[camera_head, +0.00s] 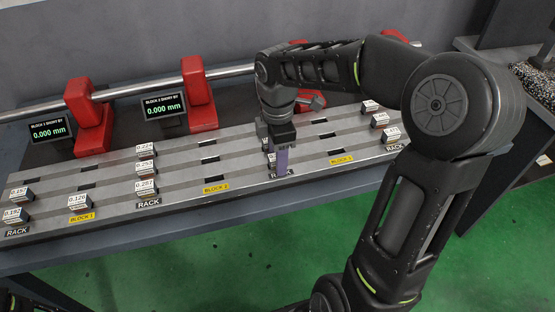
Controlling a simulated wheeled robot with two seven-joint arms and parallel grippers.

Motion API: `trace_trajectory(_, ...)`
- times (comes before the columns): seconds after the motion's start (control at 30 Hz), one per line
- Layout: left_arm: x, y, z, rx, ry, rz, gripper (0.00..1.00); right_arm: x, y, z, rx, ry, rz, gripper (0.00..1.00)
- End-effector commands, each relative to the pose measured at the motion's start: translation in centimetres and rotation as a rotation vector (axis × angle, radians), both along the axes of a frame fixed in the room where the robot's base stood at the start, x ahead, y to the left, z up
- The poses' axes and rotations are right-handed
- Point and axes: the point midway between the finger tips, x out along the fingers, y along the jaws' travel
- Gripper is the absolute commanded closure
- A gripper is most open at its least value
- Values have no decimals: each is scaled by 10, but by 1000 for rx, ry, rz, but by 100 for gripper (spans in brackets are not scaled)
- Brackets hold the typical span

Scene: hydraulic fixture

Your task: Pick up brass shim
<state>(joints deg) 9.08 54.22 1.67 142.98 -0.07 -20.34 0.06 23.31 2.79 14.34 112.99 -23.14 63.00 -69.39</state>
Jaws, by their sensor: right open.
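Small dark blocks with white number labels sit in the slots of the grey rack plate (110,221); they look like the shims, though no brass colour is clear. One column stands at left-centre, with the 0.287 block (146,187) at its front. Another labelled block (269,158) is partly hidden beside my right gripper (282,165). That gripper points down at the middle rack column, near the "RACK" label, with its jaws open. Its fingers hide what lies directly beneath, so contact cannot be told. My left gripper is not in view.
Red clamps (199,95) hold a steel rod (150,88) behind the plate. Two displays (164,106) read 0.000 mm. More labelled blocks stand at left (18,194) and right (390,134). A side table (540,108) is at far right. The green floor in front is clear.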

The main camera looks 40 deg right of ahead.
Motion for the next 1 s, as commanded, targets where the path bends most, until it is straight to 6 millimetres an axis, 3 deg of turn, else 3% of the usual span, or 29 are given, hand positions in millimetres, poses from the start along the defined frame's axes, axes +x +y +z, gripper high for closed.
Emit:
trace_trajectory(0.37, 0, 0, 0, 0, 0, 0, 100, 0, 0, 0, 0, 0, 0, 52)
trace_trajectory(0.9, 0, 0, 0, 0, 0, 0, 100, 0, 0, 0, 0, 0, 0, 96)
trace_trajectory(1.0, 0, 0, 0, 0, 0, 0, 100, 0, 0, 0, 0, 0, 0, 100)
